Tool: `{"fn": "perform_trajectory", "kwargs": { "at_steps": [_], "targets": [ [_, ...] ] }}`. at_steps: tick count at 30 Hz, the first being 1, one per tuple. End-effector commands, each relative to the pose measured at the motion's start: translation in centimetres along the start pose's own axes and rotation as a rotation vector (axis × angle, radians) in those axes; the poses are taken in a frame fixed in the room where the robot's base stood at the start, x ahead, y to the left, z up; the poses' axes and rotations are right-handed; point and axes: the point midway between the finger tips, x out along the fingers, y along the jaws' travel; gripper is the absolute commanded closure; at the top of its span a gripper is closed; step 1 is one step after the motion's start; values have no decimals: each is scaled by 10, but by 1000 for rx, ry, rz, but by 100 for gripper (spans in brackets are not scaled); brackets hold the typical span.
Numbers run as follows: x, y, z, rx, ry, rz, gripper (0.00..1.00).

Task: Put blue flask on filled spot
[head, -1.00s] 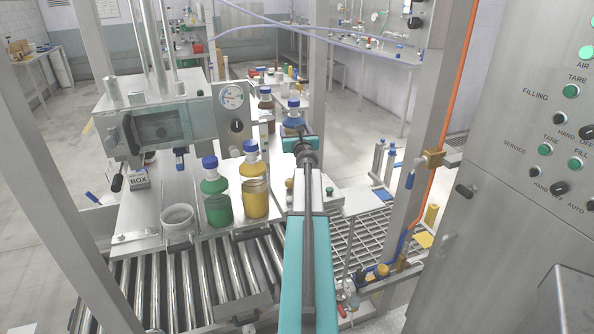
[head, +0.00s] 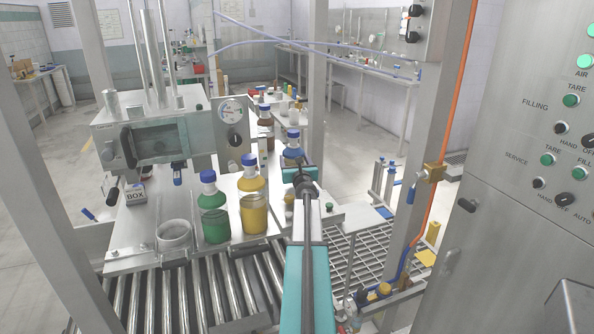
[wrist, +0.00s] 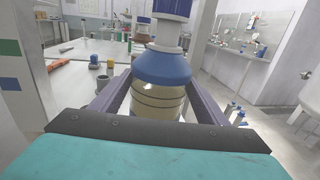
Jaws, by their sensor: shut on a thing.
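The blue flask (head: 292,153), with a blue cap, is upright at the end of my arm in the head view, behind the yellow flask. My gripper (head: 300,174) is shut on it. In the wrist view the flask (wrist: 160,68) stands between the two dark fingers, showing a blue shoulder and a pale lined body; its base is hidden. I cannot tell whether it touches the surface below. A green flask (head: 214,222) and a yellow flask (head: 253,212) stand side by side near the front of the white table (head: 145,222). I cannot make out a marked filled spot.
A round empty holder (head: 174,235) sits at the table's front left, beside a small box (head: 136,193). A brown flask (head: 265,128) stands farther back. The roller conveyor (head: 170,298) runs in front. A steel post (head: 425,150) and control cabinet (head: 520,200) stand right.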

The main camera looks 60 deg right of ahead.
Motion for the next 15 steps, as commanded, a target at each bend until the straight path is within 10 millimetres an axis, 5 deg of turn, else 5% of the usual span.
{"fn": "perform_trajectory", "kwargs": {
  "at_steps": [8, 15],
  "targets": [
    [0, -1, 2, 0, -2, 0, 78],
    [0, -1, -16, 2, -2, -1, 78]
  ]
}}
